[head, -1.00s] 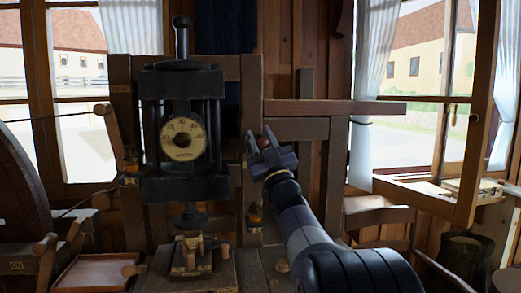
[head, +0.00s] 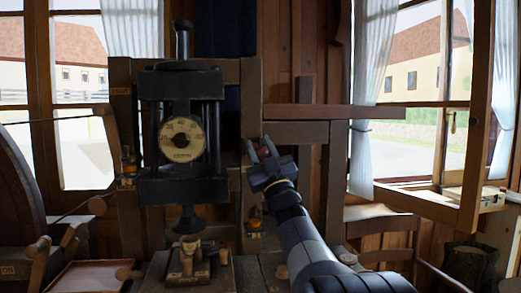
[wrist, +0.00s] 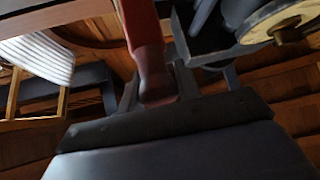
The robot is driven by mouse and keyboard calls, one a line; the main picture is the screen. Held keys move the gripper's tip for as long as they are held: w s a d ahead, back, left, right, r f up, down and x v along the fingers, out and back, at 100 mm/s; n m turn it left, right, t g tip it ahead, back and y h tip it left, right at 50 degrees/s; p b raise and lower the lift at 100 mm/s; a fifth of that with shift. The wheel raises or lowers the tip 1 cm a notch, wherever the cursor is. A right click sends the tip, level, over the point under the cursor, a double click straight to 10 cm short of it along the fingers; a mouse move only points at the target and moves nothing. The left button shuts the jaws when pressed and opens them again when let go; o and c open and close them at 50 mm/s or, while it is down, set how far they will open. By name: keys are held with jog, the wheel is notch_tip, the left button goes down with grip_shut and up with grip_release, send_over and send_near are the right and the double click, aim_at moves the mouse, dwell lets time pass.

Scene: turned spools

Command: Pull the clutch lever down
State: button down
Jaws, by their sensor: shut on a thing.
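The clutch lever shows as a small red end (head: 264,153) at my gripper (head: 259,148), just right of the press's upright post in the head view. In the wrist view its dark red shaft (wrist: 145,35) comes down from the top and ends between the jaws. My gripper (wrist: 158,95) is shut on the lever. The lever's pivot is hidden.
A dark press with a round dial (head: 182,139) stands left of my gripper. A wooden beam (head: 330,112) juts out to the right above it. Small wooden pieces (head: 190,258) stand on the bench below the press. A chair (head: 385,235) is at the right.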

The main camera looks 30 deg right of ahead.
jog(key=shift+f, duration=0.25)
jog(key=c, duration=1.4)
grip_release()
jog(key=o, duration=0.4)
jog(key=shift+s+r, duration=0.1)
jog(key=shift+r, duration=0.05)
jog(key=shift+c, duration=0.2)
jog(key=b+v, duration=0.2)
jog(key=v, duration=0.9)
jog(key=shift+b, duration=0.3)
jog(key=p+x, duration=0.3)
jog(key=x, duration=0.8)
jog(key=shift+r, duration=0.15)
